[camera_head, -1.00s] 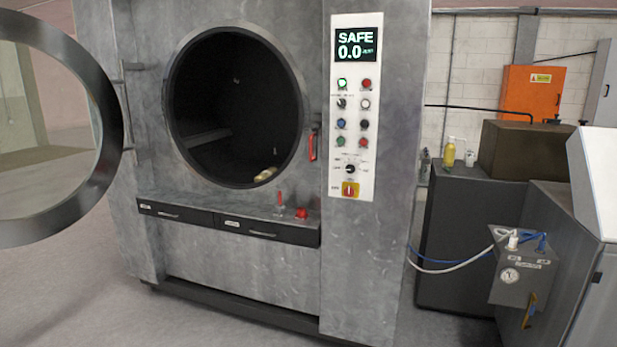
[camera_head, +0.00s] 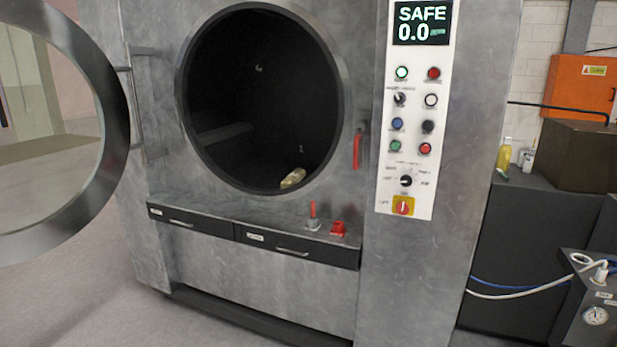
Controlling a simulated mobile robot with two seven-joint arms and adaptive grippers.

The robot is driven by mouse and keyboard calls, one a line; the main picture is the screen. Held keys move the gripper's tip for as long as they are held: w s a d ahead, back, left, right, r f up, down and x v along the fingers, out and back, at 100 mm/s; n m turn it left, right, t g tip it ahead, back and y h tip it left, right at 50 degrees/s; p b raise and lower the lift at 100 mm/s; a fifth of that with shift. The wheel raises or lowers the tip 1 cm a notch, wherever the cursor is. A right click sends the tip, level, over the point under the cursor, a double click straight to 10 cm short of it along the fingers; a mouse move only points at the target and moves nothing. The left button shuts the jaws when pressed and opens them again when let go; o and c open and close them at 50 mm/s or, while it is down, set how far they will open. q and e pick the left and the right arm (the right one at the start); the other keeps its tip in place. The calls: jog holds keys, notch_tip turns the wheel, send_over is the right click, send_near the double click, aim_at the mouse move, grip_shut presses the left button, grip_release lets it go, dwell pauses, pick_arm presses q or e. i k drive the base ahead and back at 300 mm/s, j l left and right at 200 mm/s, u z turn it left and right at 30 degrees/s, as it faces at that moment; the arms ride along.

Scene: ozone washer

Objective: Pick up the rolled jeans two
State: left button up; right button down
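A small beige rolled item (camera_head: 292,179) lies at the bottom right of the dark drum opening, just inside the rim. It may be rolled jeans, but it is too small to tell. The washer (camera_head: 270,280) is a large grey metal machine, and its round door (camera_head: 108,150) stands swung open to the left. The drum interior (camera_head: 245,90) is very dark, so other things in it could be hidden. Neither of my grippers shows in the head view.
A ledge with two drawers (camera_head: 195,224) runs below the opening, with a red button (camera_head: 338,228) and a small red-tipped lever on it. The control panel (camera_head: 412,120) reads SAFE 0.0. Dark cabinets with hoses stand at right. Floor at front left is clear.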

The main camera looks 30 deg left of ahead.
aim_at(296, 176)
jog(key=i+j, duration=0.2)
jog(key=i+j+z, duration=0.1)
jog(key=j, duration=0.35)
jog(key=i+j, duration=0.25)
jog(key=i+j+z, duration=0.1)
jog(key=j, duration=0.3)
jog(key=i+j, duration=0.2)
jog(key=j, duration=0.15)
jog(key=i+j+z, duration=0.1)
jog(key=j, duration=0.25)
jog(key=i, duration=0.1)
